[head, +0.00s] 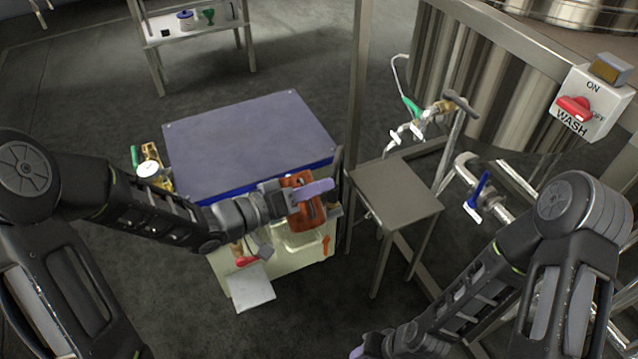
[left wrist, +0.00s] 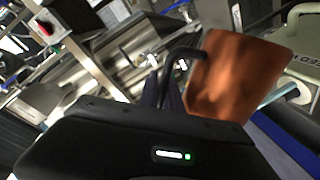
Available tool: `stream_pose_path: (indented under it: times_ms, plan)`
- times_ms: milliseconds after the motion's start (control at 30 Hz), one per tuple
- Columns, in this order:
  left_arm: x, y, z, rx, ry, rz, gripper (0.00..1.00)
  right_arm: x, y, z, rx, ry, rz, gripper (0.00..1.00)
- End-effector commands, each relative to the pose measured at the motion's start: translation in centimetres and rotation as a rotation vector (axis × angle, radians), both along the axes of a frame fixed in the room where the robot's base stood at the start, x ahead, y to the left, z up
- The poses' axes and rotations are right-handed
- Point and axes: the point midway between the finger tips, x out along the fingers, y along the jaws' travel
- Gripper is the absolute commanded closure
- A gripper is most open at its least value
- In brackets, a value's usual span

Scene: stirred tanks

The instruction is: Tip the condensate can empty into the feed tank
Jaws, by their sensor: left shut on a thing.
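My left gripper (head: 312,192) is shut on the dark handle of the orange-brown condensate can (head: 299,212). In the left wrist view the can (left wrist: 235,75) hangs beside the purple fingers, with its handle between them. Lettering that seems to read FEED shows on a cream surface (left wrist: 303,62) in the left wrist view. The can's inside is hidden, and I cannot tell how far it is tilted. My right gripper (head: 372,349) is low at the bottom edge, its fingers mostly hidden.
A bare metal stand (head: 395,190) is right of the tank, beside an upright post (head: 357,90). Pipes and valves (head: 430,115) and a WASH switch box (head: 592,103) are at the right. A small shelf (head: 190,32) stands at the back left. Open floor lies left.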

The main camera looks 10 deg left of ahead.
Motion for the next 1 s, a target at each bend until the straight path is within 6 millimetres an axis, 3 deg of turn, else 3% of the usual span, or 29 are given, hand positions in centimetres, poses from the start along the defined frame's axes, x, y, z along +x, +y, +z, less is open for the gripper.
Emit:
stream_pose_path:
  times_ms: [1000]
  plan:
    - [1.6, 1.0, 0.6, -0.147, 0.228, 0.000, 1.00, 0.0, 0.0, 3.8, 0.000, -0.001, 0.002, 0.64]
